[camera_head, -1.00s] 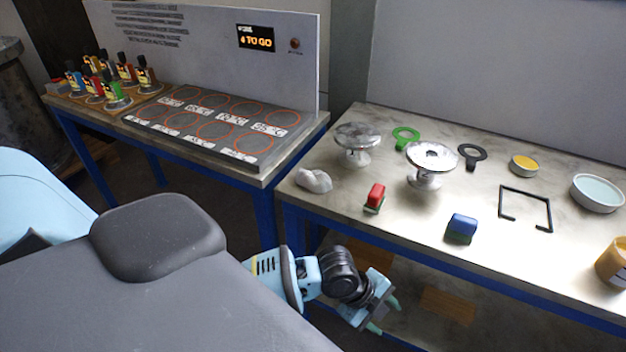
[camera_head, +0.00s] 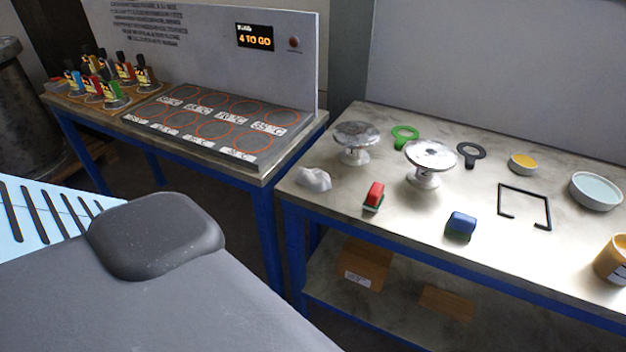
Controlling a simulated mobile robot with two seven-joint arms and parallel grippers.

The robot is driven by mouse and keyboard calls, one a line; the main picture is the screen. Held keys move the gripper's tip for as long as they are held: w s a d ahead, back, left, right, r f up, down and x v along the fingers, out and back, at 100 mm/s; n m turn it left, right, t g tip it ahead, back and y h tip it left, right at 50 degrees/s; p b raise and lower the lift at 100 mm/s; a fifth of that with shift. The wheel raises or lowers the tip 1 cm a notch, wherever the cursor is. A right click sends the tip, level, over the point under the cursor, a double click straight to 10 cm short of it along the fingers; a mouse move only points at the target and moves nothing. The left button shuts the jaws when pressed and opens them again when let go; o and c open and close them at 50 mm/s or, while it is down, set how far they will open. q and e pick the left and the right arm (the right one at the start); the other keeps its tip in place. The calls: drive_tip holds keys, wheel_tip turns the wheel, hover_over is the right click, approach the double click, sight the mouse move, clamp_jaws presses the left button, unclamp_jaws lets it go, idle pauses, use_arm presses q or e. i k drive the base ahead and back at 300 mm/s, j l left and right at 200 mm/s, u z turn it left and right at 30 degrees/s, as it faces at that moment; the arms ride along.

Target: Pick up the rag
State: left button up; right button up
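The rag is most likely the crumpled white lump (camera_head: 313,179) at the near left corner of the right table. It lies on the metal top, left of the red block and in front of a flanged vessel. Nothing touches it. Neither of my grippers shows in the head view now.
Boxes (camera_head: 364,265) sit below.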

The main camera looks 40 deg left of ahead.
sight(318, 181)
drive_tip(key=i, duration=0.5)
drive_tip(key=u, duration=1.55)
